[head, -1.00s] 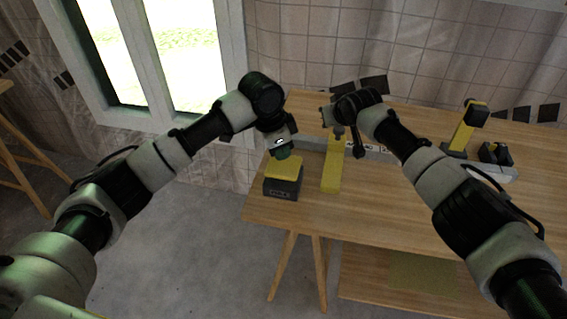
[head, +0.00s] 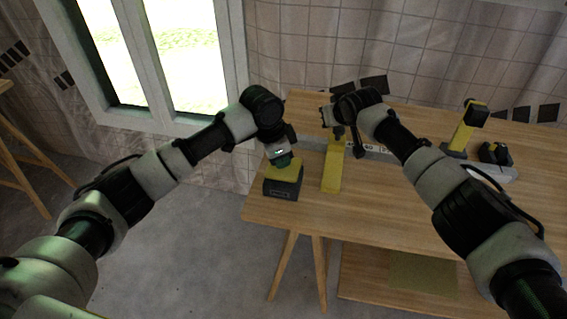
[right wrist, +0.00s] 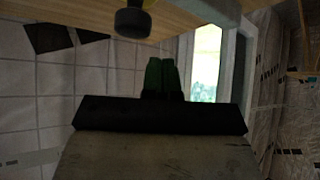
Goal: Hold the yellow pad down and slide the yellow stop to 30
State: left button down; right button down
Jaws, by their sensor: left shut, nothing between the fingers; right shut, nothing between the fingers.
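The yellow pad (head: 286,173) tops a dark box at the table's left front corner. My left gripper (head: 284,161) is shut and empty, its green fingertips at the pad's top, seemingly touching it. The yellow stop (head: 332,172) is a long bar lying across the table, right of the pad, with a dark knob (head: 338,132) at its far end. A pale rail (head: 372,150) with dark number marks runs right from it; the numbers are too small to read surely. My right gripper (right wrist: 163,75) is shut and empty near a dark round knob (right wrist: 132,22); the head view mostly hides its fingers.
A yellow and black upright piece (head: 466,128) and a small dark object (head: 495,153) stand at the table's right. The wooden table (head: 390,215) is clear in front. A tiled wall and a window are behind.

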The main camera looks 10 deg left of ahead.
aim_at(329, 141)
pick_arm(q)
jog(key=shift+s+f, duration=0.1)
jog(key=shift+f, duration=1)
pick_arm(e)
jog(key=shift+f, duration=0.15)
pick_arm(q)
jog(key=shift+s, duration=0.1)
pick_arm(e)
jog(key=shift+f, duration=2.4)
